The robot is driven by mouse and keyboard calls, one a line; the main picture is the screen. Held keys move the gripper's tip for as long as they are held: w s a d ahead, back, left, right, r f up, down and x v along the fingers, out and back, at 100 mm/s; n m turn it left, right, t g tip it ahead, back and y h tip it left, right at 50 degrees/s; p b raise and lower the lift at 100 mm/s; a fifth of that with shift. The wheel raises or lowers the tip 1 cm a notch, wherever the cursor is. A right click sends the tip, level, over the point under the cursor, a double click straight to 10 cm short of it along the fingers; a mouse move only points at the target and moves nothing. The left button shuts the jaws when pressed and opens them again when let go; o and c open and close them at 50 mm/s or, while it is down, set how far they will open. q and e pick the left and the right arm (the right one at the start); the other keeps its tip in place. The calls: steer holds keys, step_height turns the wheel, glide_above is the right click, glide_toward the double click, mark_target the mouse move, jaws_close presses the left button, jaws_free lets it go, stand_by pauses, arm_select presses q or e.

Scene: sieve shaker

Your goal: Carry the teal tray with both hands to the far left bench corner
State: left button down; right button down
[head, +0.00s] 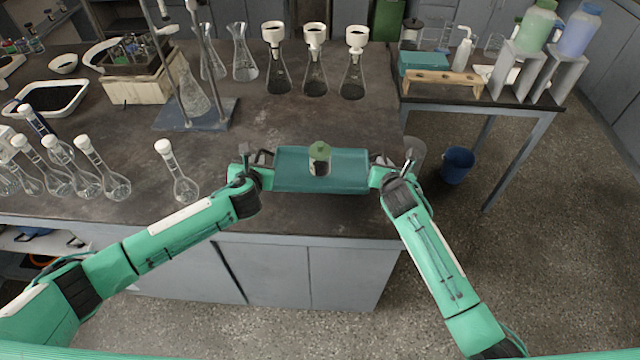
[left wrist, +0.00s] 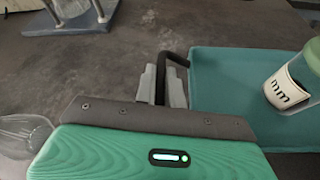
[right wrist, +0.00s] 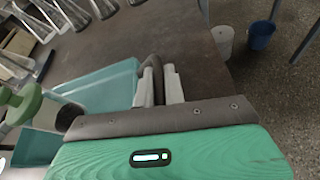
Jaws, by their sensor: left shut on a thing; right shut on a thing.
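The teal tray (head: 345,175) is level near the front right corner of the dark bench. I cannot tell whether it touches the bench top. A jar with a green lid (head: 320,160) and a pale label stands on it; the jar also shows in the left wrist view (left wrist: 286,90). My left gripper (head: 264,166) is shut on the tray's dark left handle (left wrist: 176,59). My right gripper (head: 382,168) is shut on the dark handle at the tray's right end; its fingers show in the right wrist view (right wrist: 160,88).
Several flasks (head: 115,185) stand at the left front of the bench. A retort stand (head: 195,115), a wooden crate (head: 140,88) and a black-filled tray (head: 52,96) are further left. Funnel flasks (head: 315,80) stand at the back. A blue bucket (head: 457,165) is on the floor right.

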arm_select(q)
steer(key=shift+f, duration=0.25)
arm_select(e)
steer(key=shift+f, duration=0.2)
